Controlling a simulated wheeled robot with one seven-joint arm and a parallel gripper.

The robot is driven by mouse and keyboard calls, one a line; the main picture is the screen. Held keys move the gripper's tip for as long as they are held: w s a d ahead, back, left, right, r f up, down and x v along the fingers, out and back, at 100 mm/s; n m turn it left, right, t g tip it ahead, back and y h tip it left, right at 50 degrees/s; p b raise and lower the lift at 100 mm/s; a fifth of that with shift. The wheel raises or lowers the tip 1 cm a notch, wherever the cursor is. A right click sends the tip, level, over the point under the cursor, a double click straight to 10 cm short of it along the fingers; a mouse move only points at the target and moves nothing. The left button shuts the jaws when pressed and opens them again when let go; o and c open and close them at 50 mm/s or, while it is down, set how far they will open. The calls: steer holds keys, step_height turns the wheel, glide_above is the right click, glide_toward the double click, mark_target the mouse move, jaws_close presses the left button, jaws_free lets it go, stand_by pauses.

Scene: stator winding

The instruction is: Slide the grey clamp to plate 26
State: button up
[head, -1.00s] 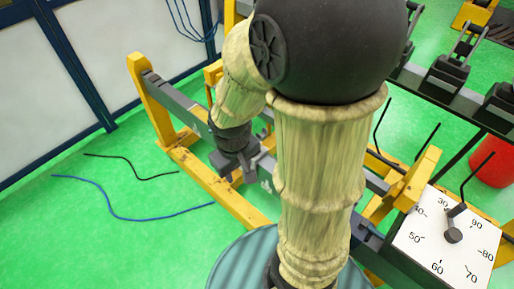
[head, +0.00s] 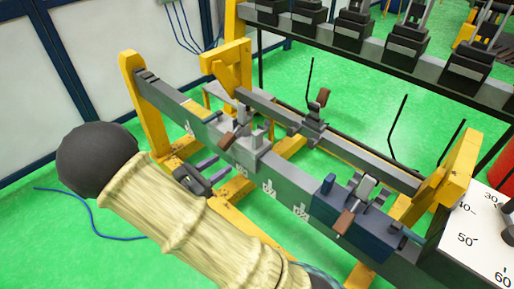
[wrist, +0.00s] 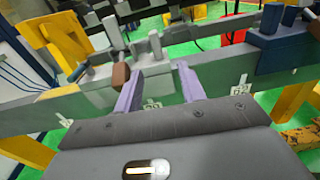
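The grey clamp (head: 252,150) sits on the near grey rail (head: 240,157), left of its middle, with a brown-tipped lever. My gripper (head: 208,172) is in front of the rail, just left of and below the clamp in the head view. Small white number plates line the rail face, one (wrist: 152,103) between my fingers and another (wrist: 238,85) to the right. Their numbers are too small to read surely.
A blue clamp (head: 352,212) with a brown-tipped lever sits further right on the same rail. A second rail (head: 345,147) with a smaller grey clamp runs behind. Yellow frame legs (head: 150,105) stand at the ends. A white dial board (head: 480,240) is at right.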

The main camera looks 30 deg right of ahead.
mark_target(253, 138)
steer(key=shift+w+a+t, duration=0.25)
steer(key=shift+t, duration=0.15)
steer(key=x, duration=1.6)
steer(key=shift+d+p, duration=0.3)
steer(key=shift+p, duration=0.1)
steer(key=shift+w+d, duration=0.3)
steer(key=shift+d, duration=0.15)
steer(key=shift+s+a, duration=0.1)
steer(key=shift+s, duration=0.05)
jaws_close()
